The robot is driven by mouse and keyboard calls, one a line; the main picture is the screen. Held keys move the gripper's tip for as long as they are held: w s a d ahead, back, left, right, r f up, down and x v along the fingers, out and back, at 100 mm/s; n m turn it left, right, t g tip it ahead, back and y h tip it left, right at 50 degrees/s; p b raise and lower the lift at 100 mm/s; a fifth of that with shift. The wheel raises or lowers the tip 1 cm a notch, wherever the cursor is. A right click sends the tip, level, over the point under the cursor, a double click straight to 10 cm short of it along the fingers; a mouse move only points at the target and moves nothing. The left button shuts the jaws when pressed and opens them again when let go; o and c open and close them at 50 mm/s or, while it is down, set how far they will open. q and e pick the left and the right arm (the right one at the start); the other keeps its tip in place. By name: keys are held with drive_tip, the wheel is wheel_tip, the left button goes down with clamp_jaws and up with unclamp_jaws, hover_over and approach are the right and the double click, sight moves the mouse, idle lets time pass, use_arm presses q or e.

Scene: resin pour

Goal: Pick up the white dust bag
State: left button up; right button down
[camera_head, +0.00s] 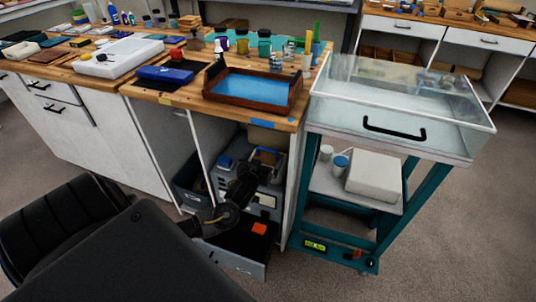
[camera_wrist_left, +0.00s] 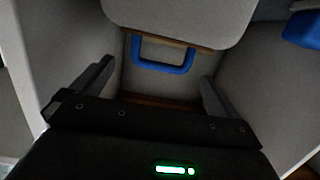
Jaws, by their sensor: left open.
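A pale, rounded body (camera_wrist_left: 175,18) with a blue loop handle (camera_wrist_left: 162,67) fills the top middle of the left wrist view. It looks like the white dust bag, but only its lower part shows. In the head view the blue handle (camera_head: 267,151) is inside the open bay under the workbench, partly behind my arm. My left gripper (camera_head: 258,168) reaches into this bay. In the left wrist view its fingers (camera_wrist_left: 155,88) are spread wide and empty, one on each side below the handle, with no visible contact. My right gripper is not in view.
Grey bay walls stand close on both sides, and a blue thing (camera_wrist_left: 303,28) is at the upper right. A grey drawer (camera_head: 243,262) with an orange patch is low in the bay. The workbench (camera_head: 215,118) overhangs it. A teal cart (camera_head: 390,215) stands to the right.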

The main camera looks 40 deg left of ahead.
sight(269, 154)
use_arm(q)
drive_tip(key=x, duration=0.2)
drive_tip(key=shift+w+a+f, duration=0.1)
drive_tip(key=shift+w, duration=0.2)
drive_tip(key=shift+w+a, duration=0.1)
drive_tip(key=shift+w, duration=0.05)
drive_tip(key=b+x, duration=0.1)
drive_tip(key=x, duration=0.3)
drive_tip(key=shift+w+a+f, duration=0.15)
drive_tip(key=shift+w, duration=0.25)
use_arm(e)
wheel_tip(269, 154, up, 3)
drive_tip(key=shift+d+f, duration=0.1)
use_arm(q)
drive_tip(key=shift+c, duration=0.4)
drive_tip(key=c, duration=1.1)
drive_tip(key=shift+o, duration=0.2)
drive_tip(key=shift+r, duration=0.4)
wheel_tip(269, 154, up, 9)
drive_tip(key=p, duration=0.1)
drive_tip(key=shift+r+p, duration=0.15)
drive_tip(key=shift+p, duration=0.25)
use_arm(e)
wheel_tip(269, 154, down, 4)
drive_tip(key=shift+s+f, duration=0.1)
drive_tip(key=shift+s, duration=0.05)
